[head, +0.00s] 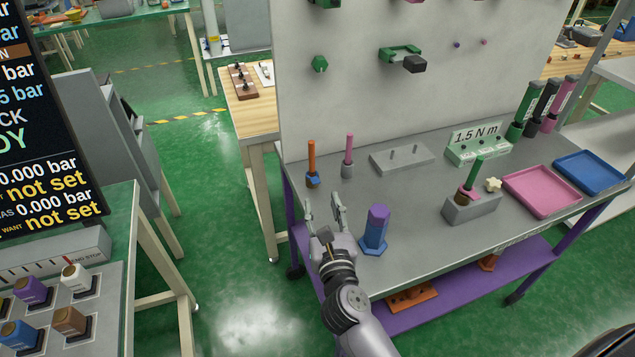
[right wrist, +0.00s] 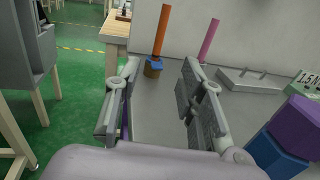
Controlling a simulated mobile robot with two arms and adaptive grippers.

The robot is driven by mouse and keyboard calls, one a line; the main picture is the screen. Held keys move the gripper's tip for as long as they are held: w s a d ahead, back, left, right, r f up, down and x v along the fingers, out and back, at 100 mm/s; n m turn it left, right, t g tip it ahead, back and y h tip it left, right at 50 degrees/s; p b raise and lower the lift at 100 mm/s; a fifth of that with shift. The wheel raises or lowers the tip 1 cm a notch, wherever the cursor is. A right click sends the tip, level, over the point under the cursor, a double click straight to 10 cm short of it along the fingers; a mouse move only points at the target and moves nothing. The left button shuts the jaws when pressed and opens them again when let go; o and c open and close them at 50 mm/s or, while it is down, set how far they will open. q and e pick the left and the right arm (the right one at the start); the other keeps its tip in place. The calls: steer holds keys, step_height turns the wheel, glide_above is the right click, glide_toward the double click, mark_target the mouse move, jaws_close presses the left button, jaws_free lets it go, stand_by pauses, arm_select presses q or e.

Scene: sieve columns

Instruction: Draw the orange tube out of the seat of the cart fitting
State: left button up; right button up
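The orange tube (head: 311,154) stands upright in a fitting with a blue collar (head: 312,181) at the left back of the cart top (head: 395,192). In the right wrist view the orange tube (right wrist: 162,30) rises from the blue collar and brown base (right wrist: 153,67), beyond the fingertips. My right gripper (head: 325,211) is open and empty, in front of the fitting and apart from it. Its two fingers (right wrist: 158,85) frame the fitting in the right wrist view. My left gripper is not in view.
A pink tube (head: 348,150) stands close right of the orange one. A purple-and-blue hexagonal piece (head: 375,230) stands right of my right gripper. A grey block (head: 402,158) lies behind. The upright panel (head: 420,100) closes the cart's back.

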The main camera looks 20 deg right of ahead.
mark_target(312, 161)
steer(key=w+d, duration=0.1)
steer(key=w, duration=0.9)
steer(key=w+d, duration=0.1)
steer(key=w, duration=0.5)
steer(key=shift+w+d, duration=0.1)
steer(key=shift+d, duration=0.25)
steer(key=shift+c, duration=0.2)
jaws_close()
